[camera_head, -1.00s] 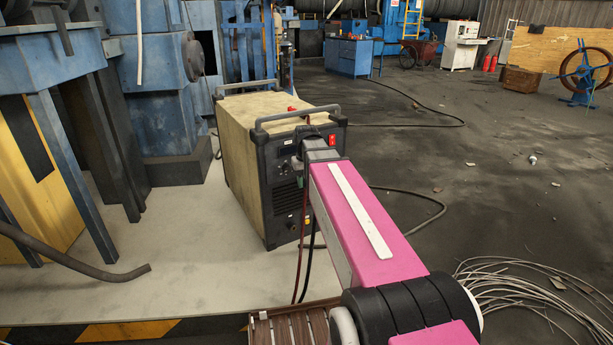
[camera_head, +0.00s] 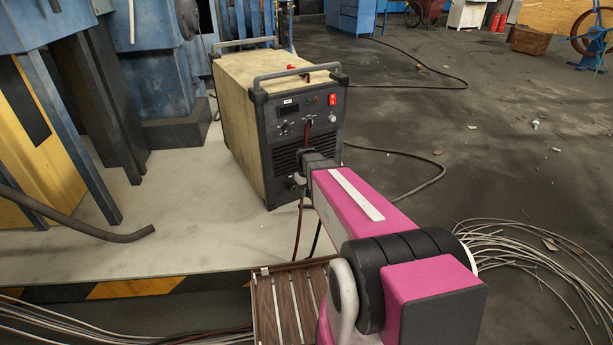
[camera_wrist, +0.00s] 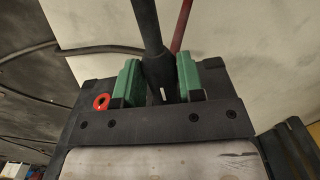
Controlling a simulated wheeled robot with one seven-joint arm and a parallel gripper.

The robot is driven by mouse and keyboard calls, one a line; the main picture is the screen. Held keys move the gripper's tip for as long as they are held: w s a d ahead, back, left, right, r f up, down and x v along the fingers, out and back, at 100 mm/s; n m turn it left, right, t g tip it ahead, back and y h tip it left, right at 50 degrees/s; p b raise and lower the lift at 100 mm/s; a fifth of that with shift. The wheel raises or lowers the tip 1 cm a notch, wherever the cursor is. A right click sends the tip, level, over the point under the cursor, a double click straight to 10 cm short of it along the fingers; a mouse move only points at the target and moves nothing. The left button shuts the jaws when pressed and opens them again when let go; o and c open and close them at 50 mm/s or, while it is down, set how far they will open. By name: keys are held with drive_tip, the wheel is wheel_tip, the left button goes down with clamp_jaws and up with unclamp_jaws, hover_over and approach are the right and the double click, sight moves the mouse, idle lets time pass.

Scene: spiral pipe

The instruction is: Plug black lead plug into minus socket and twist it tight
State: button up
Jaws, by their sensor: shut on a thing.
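In the wrist view, my gripper (camera_wrist: 160,82) has its two green fingers closed on the black lead plug (camera_wrist: 157,70), whose thick black lead runs up out of the picture. In the head view, my gripper (camera_head: 303,178) is in front of the lower front panel of the welding machine (camera_head: 265,118), largely hidden by my arm. A red ring with a dark centre (camera_wrist: 101,102) shows left of the fingers; it may be a socket. I cannot make out the minus socket or whether the plug touches it.
A red lead (camera_wrist: 183,25) passes close behind the plug in the wrist view. The panel has a red switch (camera_head: 332,99) and knobs. A slatted wooden piece (camera_head: 288,300) lies below my arm. A dark cable (camera_head: 400,165) lies on the floor at right.

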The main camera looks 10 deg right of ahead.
wheel_tip(320, 180, down, 7)
drive_tip(key=shift+s+d+n, duration=0.15)
drive_tip(key=shift+s+n, duration=0.15)
drive_tip(key=shift+s, duration=0.1)
drive_tip(key=shift+w+a, duration=0.3)
drive_tip(key=shift+w, duration=0.6)
drive_tip(key=shift+w+a, duration=0.3)
drive_tip(key=shift+w, duration=0.65)
drive_tip(key=shift+w+a, duration=0.3)
drive_tip(key=shift+w, duration=0.6)
drive_tip(key=shift+w+a, duration=0.3)
drive_tip(key=shift+w, duration=0.55)
drive_tip(key=shift+w+a, duration=0.25)
drive_tip(key=shift+w, duration=0.6)
